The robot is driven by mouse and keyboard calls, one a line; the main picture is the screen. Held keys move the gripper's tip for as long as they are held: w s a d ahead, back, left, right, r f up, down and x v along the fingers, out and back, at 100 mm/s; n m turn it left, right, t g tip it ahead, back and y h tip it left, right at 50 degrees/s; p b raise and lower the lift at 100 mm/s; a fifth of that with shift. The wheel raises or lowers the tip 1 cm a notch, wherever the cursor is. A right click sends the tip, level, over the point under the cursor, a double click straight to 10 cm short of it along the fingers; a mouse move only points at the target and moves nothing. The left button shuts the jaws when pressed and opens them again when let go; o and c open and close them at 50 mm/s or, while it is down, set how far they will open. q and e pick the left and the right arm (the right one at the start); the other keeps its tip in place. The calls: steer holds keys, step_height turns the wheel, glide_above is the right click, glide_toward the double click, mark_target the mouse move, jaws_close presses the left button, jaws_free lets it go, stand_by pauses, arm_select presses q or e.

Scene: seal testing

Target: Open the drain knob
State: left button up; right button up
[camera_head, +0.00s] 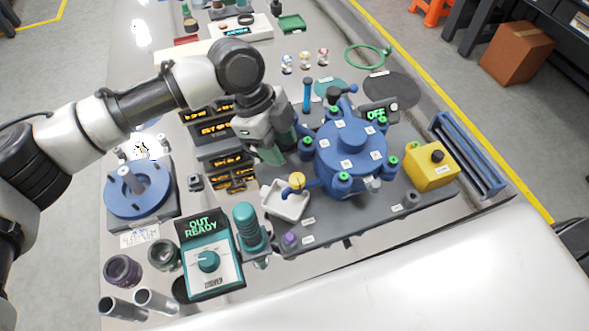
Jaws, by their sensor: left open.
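A small yellow knob (297,180), which looks like the drain knob, sits on a short blue pipe at the lower left of the blue vessel (350,150). A white tray (284,203) lies under it. My left gripper (284,155) comes in from the upper left and is open, its fingers pointing down just behind and above the knob, apart from it. The fingers hide part of the vessel's left side. Nothing shows between the fingers. My right gripper is not in view.
A yellow box with a black button (431,167) stands right of the vessel. A teal pump-like cylinder (248,226) and a control box reading "OUT READY" (208,255) stand at the front left. Stacked displays (222,160) stand left of my gripper. The front right surface is bare.

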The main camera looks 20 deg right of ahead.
mark_target(297, 178)
arm_select(q)
steer(key=x, duration=0.8)
steer(key=shift+s+d+f, duration=0.15)
steer(key=shift+f, duration=0.2)
steer(key=shift+p, duration=0.35)
steer(key=c, duration=0.6)
